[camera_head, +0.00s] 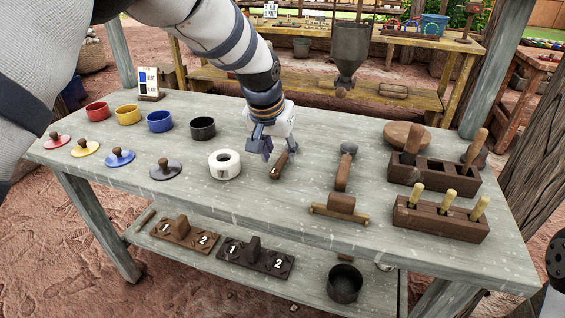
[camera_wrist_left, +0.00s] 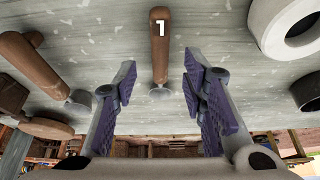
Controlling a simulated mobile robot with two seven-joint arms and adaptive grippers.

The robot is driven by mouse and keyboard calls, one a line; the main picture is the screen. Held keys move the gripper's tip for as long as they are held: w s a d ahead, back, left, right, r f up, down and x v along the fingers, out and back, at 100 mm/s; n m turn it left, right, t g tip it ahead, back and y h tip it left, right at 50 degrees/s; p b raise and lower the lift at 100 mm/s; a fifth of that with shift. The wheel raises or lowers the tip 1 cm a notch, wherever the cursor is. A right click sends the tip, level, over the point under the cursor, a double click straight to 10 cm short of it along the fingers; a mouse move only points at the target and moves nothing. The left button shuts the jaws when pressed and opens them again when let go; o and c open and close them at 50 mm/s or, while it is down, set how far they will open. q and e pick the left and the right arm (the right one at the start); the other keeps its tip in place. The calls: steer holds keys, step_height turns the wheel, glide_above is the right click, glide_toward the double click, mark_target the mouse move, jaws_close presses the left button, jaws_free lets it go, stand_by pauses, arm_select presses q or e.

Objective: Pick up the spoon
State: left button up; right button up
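My left gripper (camera_head: 268,150) hangs low over the middle of the table. The left wrist view shows its two purple-padded fingers (camera_wrist_left: 160,100) spread apart with nothing held. A short brown-handled tool marked 1 (camera_head: 280,166) lies on the table at the fingers; it also shows in the left wrist view (camera_wrist_left: 160,45), its small grey tip in line with the gap. A second wooden-handled tool with a rounded grey, spoon-like head (camera_head: 343,172) lies to the right; it also shows in the left wrist view (camera_wrist_left: 35,62). I cannot tell for sure which is the spoon.
The table (camera_head: 320,125) carries a white ring (camera_head: 225,174) left of the gripper, several coloured bowls and lids at the left, and a wooden roller (camera_head: 341,207) at the front. Two dark wooden holders (camera_head: 440,218) with handled tools stand at the right. Bare tabletop lies behind the gripper.

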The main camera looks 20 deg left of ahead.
mark_target(284, 159)
arm_select(q)
steer(key=shift+x, duration=1.05)
steer(key=shift+w+f, duration=0.15)
steer(key=shift+f, duration=0.1)
steer(key=shift+r, duration=0.1)
jaws_close()
steer(key=shift+r, duration=0.1)
